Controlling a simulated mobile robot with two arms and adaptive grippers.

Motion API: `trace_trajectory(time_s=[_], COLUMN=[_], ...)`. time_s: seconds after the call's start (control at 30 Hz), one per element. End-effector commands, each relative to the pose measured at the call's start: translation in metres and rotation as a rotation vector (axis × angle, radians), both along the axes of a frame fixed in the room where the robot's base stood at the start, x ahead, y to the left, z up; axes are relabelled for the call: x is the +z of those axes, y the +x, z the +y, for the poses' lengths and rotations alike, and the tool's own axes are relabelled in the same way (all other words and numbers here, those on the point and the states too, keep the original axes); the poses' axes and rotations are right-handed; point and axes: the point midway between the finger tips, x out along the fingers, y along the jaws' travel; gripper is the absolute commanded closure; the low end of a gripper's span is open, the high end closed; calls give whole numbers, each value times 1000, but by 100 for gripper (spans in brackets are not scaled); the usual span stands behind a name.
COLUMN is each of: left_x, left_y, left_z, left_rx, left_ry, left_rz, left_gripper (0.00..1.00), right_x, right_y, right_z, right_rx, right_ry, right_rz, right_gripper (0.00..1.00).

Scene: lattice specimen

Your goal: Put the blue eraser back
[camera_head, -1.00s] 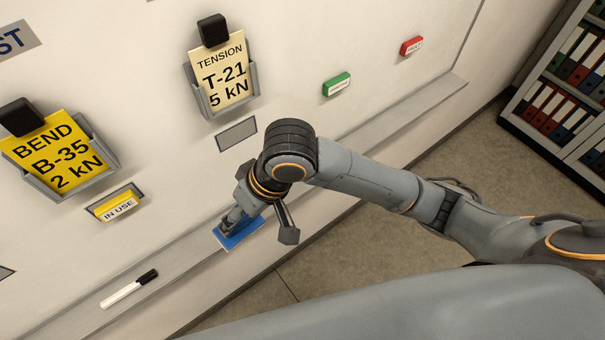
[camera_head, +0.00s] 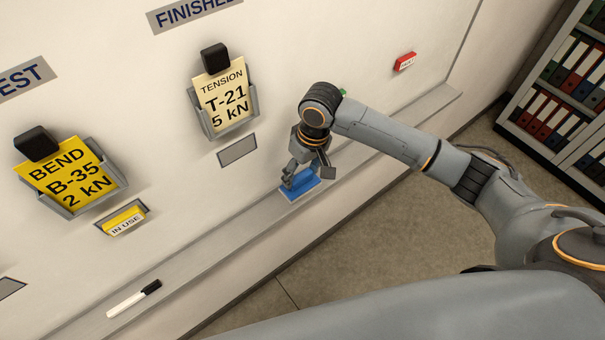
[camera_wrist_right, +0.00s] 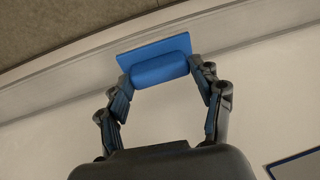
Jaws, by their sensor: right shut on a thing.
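The blue eraser (camera_head: 301,190) is at the ledge (camera_head: 225,232) under the whiteboard, right of the T-21 holder. My right gripper (camera_head: 297,178) is shut on it from above. In the right wrist view the eraser (camera_wrist_right: 158,68) sits between the two fingertips of the gripper (camera_wrist_right: 160,75), with its wide flat blue side facing the ledge. I cannot tell whether the eraser touches the ledge. My left gripper is not in view.
A black-and-white marker (camera_head: 133,298) lies on the ledge at the left. Card holders with B-35 (camera_head: 70,178) and T-21 (camera_head: 222,95) hang on the board. A red magnet (camera_head: 405,61) is at the right; a green one is mostly hidden behind my arm. The ledge further right is clear.

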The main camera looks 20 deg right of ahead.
Motion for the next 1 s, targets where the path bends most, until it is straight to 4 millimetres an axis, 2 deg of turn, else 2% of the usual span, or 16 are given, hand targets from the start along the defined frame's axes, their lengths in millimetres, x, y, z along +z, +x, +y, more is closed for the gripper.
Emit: trace_trajectory(time_s=[0.1, 0.4, 0.6, 0.83, 0.87, 0.93, 1.0], left_x=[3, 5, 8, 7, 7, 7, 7], left_y=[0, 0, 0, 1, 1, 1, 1], left_z=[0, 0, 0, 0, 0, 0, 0], left_rx=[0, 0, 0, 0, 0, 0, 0], left_ry=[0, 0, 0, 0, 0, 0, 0], left_rz=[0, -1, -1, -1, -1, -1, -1], left_gripper=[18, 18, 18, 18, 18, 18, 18], right_x=[-16, -37, -63, -65, -65, -65, -65], right_y=[14, 29, 28, 28, 27, 27, 27], right_z=[-6, -11, -10, -11, -11, -11, -11], right_rx=[-3, -1, 0, 1, 1, 1, 0], right_ry=[-1, -1, 2, 1, 1, 1, 1], right_rz=[0, -1, -2, -3, -3, -2, -3], right_gripper=[59, 59, 59, 59, 28, 14, 11])
